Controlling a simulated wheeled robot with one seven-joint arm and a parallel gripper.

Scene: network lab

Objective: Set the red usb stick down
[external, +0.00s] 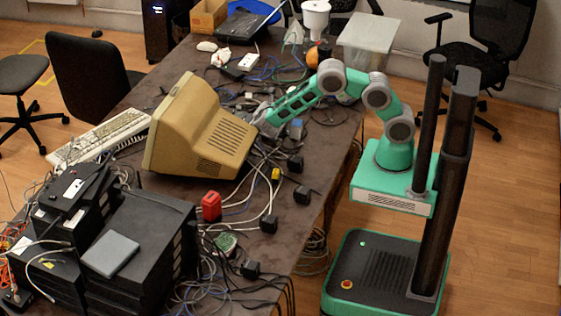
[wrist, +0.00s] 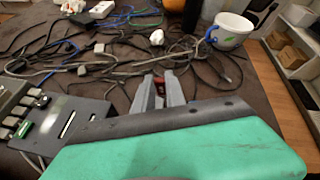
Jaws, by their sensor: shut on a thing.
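My gripper (wrist: 158,90) is shut on the red usb stick (wrist: 158,84) in the wrist view. Only a small red part of the stick shows between the two grey fingertips. Dark tabletop and loose cables show around the fingertips. I cannot tell whether the stick touches the table. In the external view my gripper (external: 260,117) is low over the table (external: 160,190), just right of the beige monitor (external: 215,130). I cannot make out the stick there.
Cables and black adapters (external: 302,195) clutter the tabletop. A white mug (wrist: 230,31) stands at the upper right in the wrist view, and a grey device with ports (wrist: 75,125) is at the left. Black boxes (external: 140,240) and a red block (external: 211,206) are nearer the camera.

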